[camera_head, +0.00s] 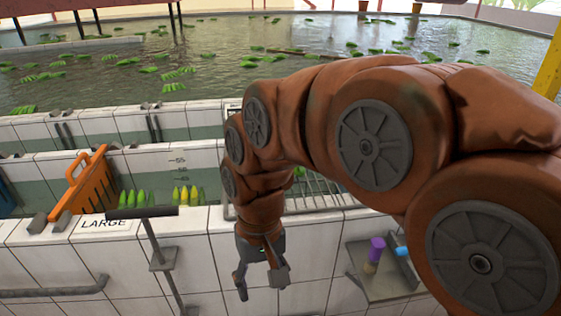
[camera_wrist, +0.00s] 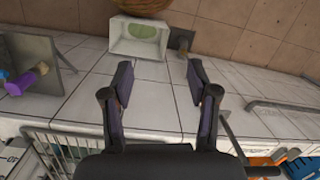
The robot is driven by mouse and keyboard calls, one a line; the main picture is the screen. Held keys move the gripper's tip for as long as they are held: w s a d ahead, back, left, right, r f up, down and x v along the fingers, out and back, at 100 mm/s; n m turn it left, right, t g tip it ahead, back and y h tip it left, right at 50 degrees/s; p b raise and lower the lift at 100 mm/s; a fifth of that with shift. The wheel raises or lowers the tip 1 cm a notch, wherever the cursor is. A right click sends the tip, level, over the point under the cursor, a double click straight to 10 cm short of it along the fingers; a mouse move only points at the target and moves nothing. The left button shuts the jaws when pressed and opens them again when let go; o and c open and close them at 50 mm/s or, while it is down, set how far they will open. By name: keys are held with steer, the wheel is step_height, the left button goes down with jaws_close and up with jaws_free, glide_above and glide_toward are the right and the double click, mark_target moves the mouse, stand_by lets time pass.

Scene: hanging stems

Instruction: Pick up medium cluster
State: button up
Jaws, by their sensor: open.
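My gripper (camera_head: 261,284) hangs fingers-down in front of the white tiled wall in the head view. In the wrist view my gripper (camera_wrist: 160,72) has its two fingers apart with nothing between them. Green banana-like fruit (camera_head: 131,198) and yellow-green fruit (camera_head: 185,194) show at the trough edge, left of my gripper. Many green clusters (camera_head: 178,73) float in the pool behind. I cannot tell which is the medium cluster. A white box-like thing with a green oval (camera_wrist: 141,40) lies beyond my fingertips in the wrist view.
A wire rack (camera_head: 318,194) lies behind my arm. A small wall shelf (camera_head: 385,285) holds a purple item (camera_head: 376,249). A metal post (camera_head: 160,255) stands left of my gripper.

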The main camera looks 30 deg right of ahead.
steer(key=w+d+r+m+t+y, duration=0.1)
steer(key=w+d+r+m, duration=0.2)
steer(key=w, duration=0.4)
steer(key=w+d+r+m+y+p, duration=0.1)
steer(key=w+d+r+m, duration=0.15)
steer(key=w, duration=0.55)
steer(key=w+d+r+m+t+y, duration=0.1)
steer(key=w+d+r+m, duration=0.25)
steer(key=w, duration=0.35)
steer(key=shift+w+d+f+m+t+p, duration=0.4)
steer(key=shift+w+d+f+m, duration=1.1)
steer(key=shift+d, duration=2.35)
steer(key=shift+w+d+f+m+t+p, duration=0.25)
steer(key=shift+w+d+f+m+p, duration=0.35)
steer(key=shift+w+d+m, duration=1.9)
steer(key=shift+w+d+f+m+t+p, duration=0.35)
steer(key=shift+w+d+f+m, duration=1.3)
steer(key=shift+d, duration=3.6)
steer(key=shift+s+r+m, duration=0.3)
steer(key=shift+s+m, duration=0.25)
steer(key=shift+s, duration=0.25)
steer(key=shift+p+x, duration=0.85)
steer(key=shift+x, duration=0.35)
steer(key=shift+p+x, duration=0.35)
steer(key=shift+x, duration=0.9)
steer(key=shift+s+d, duration=0.1)
steer(key=shift+s, duration=0.05)
steer(key=shift+c, duration=0.2)
